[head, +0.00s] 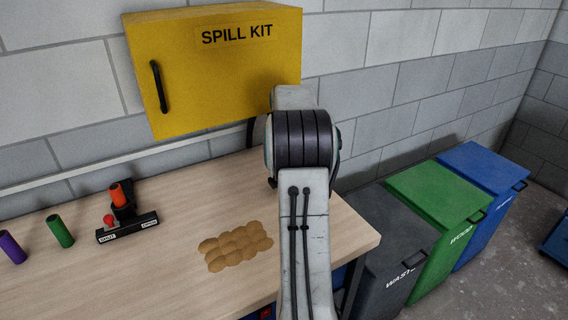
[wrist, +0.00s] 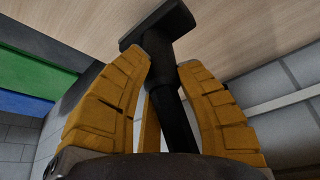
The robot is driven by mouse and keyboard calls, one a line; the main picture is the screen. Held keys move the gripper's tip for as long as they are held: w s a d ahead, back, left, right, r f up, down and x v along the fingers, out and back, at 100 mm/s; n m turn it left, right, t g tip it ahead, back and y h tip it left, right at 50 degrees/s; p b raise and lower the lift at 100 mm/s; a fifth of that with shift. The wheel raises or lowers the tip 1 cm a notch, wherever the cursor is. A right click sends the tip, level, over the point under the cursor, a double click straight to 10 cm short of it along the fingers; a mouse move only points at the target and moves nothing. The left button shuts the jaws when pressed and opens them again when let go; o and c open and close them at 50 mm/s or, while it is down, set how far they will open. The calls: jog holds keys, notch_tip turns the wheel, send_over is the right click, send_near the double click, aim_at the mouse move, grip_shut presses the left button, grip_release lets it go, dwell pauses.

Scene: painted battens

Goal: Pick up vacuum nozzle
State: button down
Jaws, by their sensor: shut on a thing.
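The vacuum nozzle (wrist: 160,30) is black, with a wide flat head and a round tube, and shows in the wrist view. Its tube runs down between the two yellow fingers of my gripper (wrist: 167,66), which is shut on it. The head of the nozzle sticks out past the fingertips, in front of the wooden bench top. I cannot tell whether it touches the bench. In the head view my arm hides both the gripper and the nozzle.
The wooden bench (head: 170,240) carries a tan lumpy patch (head: 236,246), a black block device with a red knob (head: 127,228), a green cylinder (head: 60,231) and a purple cylinder (head: 12,247). A yellow spill kit cabinet (head: 215,75) hangs above. Grey (head: 390,235), green (head: 437,195) and blue (head: 483,170) bins stand right.

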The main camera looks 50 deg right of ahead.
jog(key=s+a+b, duration=0.6)
jog(key=s+a, duration=0.4)
jog(key=shift+s+a, duration=0.15)
jog(key=shift+s, duration=0.05)
dwell(0.3)
jog(key=c, duration=1.5)
grip_release()
grip_shut()
